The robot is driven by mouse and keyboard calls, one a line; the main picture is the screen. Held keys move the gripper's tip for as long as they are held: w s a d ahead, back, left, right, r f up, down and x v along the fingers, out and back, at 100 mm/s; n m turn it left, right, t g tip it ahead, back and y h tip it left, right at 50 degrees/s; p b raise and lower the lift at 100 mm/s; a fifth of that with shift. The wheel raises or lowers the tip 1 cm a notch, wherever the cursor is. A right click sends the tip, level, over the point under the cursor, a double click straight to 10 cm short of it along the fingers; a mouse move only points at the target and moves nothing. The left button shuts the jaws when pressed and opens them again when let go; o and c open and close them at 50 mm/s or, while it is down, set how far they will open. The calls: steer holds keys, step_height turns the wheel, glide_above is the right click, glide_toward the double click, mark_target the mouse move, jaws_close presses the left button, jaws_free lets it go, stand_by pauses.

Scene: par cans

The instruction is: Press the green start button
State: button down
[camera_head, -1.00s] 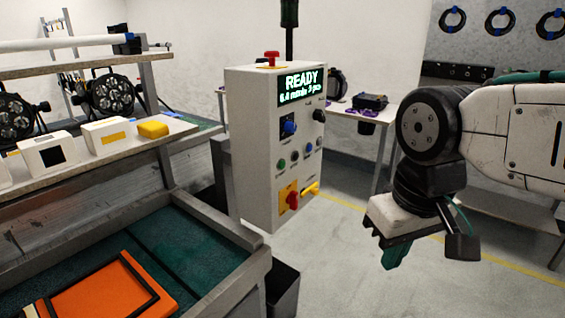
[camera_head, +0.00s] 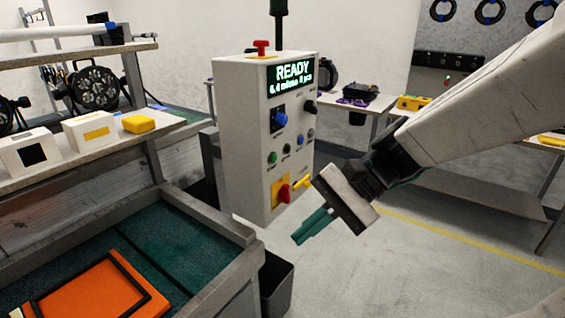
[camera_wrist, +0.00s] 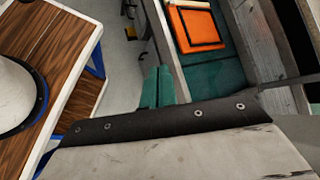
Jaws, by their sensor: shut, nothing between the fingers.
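The green start button (camera_head: 272,158) is on the front face of a white control box (camera_head: 240,130), low on its left side. A display reading READY (camera_head: 292,76) sits above it. My gripper (camera_head: 304,238) is in front of the box, to the right of and below the button and apart from it. Its green fingers are shut with nothing between them and point down to the left. They also show in the wrist view (camera_wrist: 158,86), where the button cannot be made out.
A red mushroom button (camera_head: 261,47) tops the box. Blue (camera_head: 280,120) and black knobs, small buttons, a red switch (camera_head: 284,192) and a yellow lever (camera_head: 301,182) share its face. A bench holding an orange panel (camera_head: 95,292) stands left.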

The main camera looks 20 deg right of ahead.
mark_target(275, 159)
steer(key=w+d+f+m+t, duration=0.2)
steer(key=w+d+m+t, duration=0.5)
steer(key=w+m, duration=0.2)
steer(key=w+d+f+m+t, duration=0.2)
steer(key=w+d+m+t, duration=0.5)
steer(key=w+m, duration=0.2)
steer(key=shift+w+d+m, duration=0.2)
steer(key=shift+d+m, duration=0.15)
steer(key=shift+m, duration=0.15)
steer(key=shift+w+a, duration=0.1)
steer(key=x, duration=1.3)
steer(key=shift+w+a+r, duration=0.2)
steer(key=shift+w+r, duration=0.05)
steer(key=shift+r, duration=0.05)
steer(key=shift+w, duration=0.1)
